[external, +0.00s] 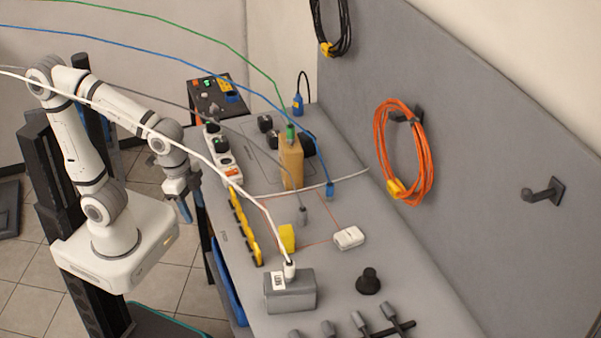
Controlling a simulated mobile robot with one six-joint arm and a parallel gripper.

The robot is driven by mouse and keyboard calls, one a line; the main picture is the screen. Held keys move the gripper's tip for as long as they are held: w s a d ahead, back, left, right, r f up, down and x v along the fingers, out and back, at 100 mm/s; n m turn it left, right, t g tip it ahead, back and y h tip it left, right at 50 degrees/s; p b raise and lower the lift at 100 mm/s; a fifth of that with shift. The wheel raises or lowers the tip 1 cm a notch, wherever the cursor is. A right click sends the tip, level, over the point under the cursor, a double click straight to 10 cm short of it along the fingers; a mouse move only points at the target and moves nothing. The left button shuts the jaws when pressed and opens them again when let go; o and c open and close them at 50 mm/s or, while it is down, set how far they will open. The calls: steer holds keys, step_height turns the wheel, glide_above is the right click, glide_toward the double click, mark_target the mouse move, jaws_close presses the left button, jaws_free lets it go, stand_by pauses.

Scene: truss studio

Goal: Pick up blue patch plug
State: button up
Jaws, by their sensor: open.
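A blue plug (330,190) sits at the end of a blue cable (190,57), on the grey bench right of the tan block. A second blue plug (298,104) with a short black lead stands at the back of the bench. My gripper (184,210) hangs pointing down just off the bench's left edge, apart from both plugs. It is open, with nothing visible in it; its fingers are small and dark here.
A tan block (291,163) with a green plug stands upright near the blue plug. A white power strip (222,155) and yellow strip (245,226) line the left edge. A grey box (290,291), white adapter (348,238) and yellow block (287,238) stand nearer. Cables hang overhead.

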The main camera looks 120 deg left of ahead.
steer(key=w+a+r+n, duration=0.1)
steer(key=w+a, duration=0.8)
steer(key=w, duration=0.1)
steer(key=n+g+p, duration=0.3)
steer(key=n, duration=0.1)
glide_above(330, 185)
step_height(330, 185, down, 16)
steer(key=shift+w+d+r, duration=0.1)
steer(key=shift+d, duration=0.05)
steer(key=shift+a+f, duration=0.2)
steer(key=shift+f, duration=0.15)
step_height(330, 185, down, 8)
steer(key=shift+r+p, duration=0.25)
steer(key=shift+p, duration=0.8)
steer(key=shift+d, duration=0.1)
steer(key=shift+c, duration=0.4)
steer(key=c, duration=1)
